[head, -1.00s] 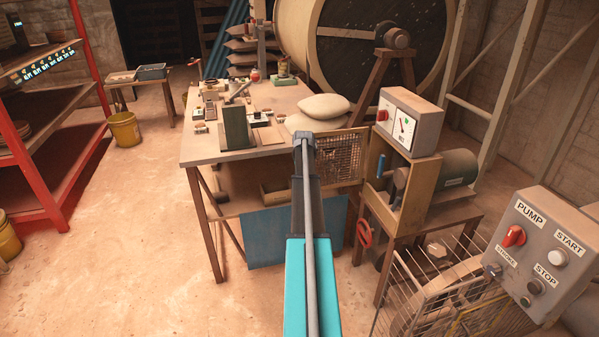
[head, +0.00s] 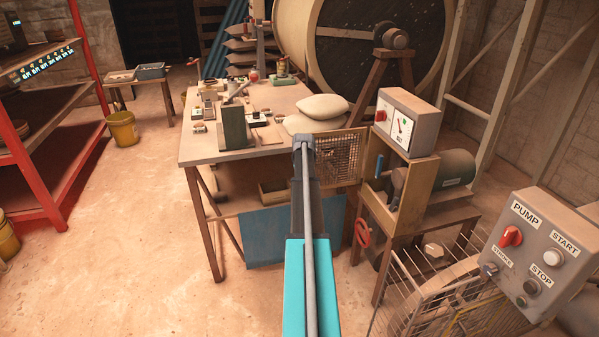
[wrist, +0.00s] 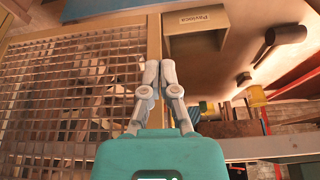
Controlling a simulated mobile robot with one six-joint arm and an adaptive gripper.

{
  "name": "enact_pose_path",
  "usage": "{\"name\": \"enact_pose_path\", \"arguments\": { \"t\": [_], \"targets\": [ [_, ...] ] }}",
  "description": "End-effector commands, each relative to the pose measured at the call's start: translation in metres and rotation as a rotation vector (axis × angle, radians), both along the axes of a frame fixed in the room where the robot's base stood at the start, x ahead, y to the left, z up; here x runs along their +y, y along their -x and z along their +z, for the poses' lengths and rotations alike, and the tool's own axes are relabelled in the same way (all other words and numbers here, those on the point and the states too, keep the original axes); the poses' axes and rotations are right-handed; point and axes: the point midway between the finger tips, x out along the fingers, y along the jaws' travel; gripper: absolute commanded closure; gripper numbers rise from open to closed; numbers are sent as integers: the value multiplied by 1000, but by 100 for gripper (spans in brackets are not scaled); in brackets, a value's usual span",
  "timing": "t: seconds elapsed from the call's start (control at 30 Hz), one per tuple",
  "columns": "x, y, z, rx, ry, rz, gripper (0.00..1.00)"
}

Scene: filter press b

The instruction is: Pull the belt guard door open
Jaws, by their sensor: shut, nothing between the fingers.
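The belt guard door, a wire mesh panel in a wooden frame (head: 343,155), stands swung out to the left of the machine housing (head: 419,187) in the head view. The housing's front is open, with a pulley and a blue handle (head: 379,165) visible inside. In the wrist view, the door's mesh (wrist: 75,95) fills the left and its frame edge runs upright behind my fingers. My gripper (wrist: 158,75) is shut and empty, with its fingertips in front of or beside that edge; contact cannot be told. In the head view my arm hides the fingers.
A workbench (head: 212,152) with tools and sacks (head: 323,107) stands behind the door. A control box (head: 408,122) sits atop the housing.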

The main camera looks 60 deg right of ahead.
Motion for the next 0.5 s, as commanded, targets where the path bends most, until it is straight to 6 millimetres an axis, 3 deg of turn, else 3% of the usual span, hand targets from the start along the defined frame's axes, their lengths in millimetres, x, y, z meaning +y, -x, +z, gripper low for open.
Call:
{"name": "enact_pose_path", "arguments": {
  "t": [0.03,0.5],
  "targets": [
    [11,8,0,4,-3,1,100],
    [22,21,43,8,-4,1,100]
  ]
}}
